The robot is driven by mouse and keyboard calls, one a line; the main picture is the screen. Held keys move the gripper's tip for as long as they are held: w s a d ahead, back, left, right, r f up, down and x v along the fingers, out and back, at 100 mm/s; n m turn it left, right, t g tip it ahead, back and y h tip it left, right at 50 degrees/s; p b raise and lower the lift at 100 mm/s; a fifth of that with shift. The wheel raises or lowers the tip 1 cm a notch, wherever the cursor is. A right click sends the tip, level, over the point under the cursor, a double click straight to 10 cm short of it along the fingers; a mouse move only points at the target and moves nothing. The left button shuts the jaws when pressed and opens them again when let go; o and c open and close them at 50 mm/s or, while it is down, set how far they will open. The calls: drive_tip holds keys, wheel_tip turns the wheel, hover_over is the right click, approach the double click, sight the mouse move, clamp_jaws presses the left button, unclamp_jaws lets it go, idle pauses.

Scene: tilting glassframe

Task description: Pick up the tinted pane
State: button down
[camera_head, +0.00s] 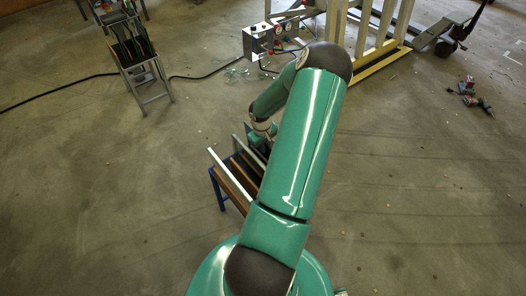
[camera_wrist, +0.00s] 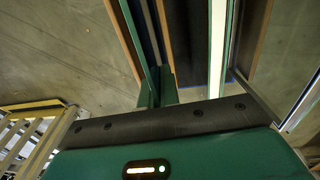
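Several upright panes stand in a low rack with blue legs (camera_head: 216,190), just beyond my arm in the head view. My gripper (camera_head: 262,138) is at the far end of this rack, mostly hidden by my arm. In the wrist view my gripper (camera_wrist: 178,60) looks open, with green finger parts left and right of a dark panel (camera_wrist: 185,35). I cannot tell whether this panel is the tinted pane, or whether a finger touches it.
A control box (camera_head: 270,40) sits near a wooden frame (camera_head: 375,50) at the back. The floor at right is mostly clear.

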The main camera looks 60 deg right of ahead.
drive_tip(key=s+r, duration=0.9)
drive_tip(key=s, duration=0.4)
drive_tip(key=shift+s, duration=0.2)
drive_tip(key=shift+a+f, duration=0.1)
drive_tip(key=shift+a, duration=0.05)
idle(0.3)
